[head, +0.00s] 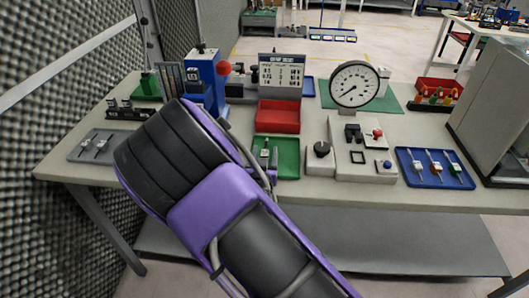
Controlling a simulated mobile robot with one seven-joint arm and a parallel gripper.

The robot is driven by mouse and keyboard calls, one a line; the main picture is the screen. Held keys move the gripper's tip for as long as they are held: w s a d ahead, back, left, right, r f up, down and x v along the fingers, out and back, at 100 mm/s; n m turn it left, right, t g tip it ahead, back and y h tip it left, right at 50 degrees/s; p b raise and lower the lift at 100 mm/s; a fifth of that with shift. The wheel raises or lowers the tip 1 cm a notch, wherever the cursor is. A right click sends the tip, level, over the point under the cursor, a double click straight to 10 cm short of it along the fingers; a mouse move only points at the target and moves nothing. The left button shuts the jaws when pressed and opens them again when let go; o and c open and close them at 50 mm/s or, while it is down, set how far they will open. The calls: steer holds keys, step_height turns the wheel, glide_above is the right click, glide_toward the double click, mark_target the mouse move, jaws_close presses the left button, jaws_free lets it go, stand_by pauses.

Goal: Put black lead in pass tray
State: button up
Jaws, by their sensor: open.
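The small green tray (289,158), which may be the pass tray, lies near the front middle of the table, partly hidden by my arm. One or two small grey and dark pieces (264,154) show at its left side. A blue tray (458,181) at the right holds leads with pale, red (436,168) and blue tops. A grey tray (82,153) at the left holds two small leads with dark and pale parts (102,145). I cannot tell which lead is the black one. My purple and black arm covers the front left of the table; my gripper is not visible.
A red tray (278,117) stands behind the green one. A dial gauge (354,86), a switch box (362,155), a black knob block (320,158) and a blue press (207,82) stand on the table (400,135). A grey cabinet (497,100) closes the right; a foam wall is left.

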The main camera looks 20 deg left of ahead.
steer(key=v, duration=1.1)
steer(key=shift+s+d, duration=0.15)
steer(key=shift+s, duration=0.2)
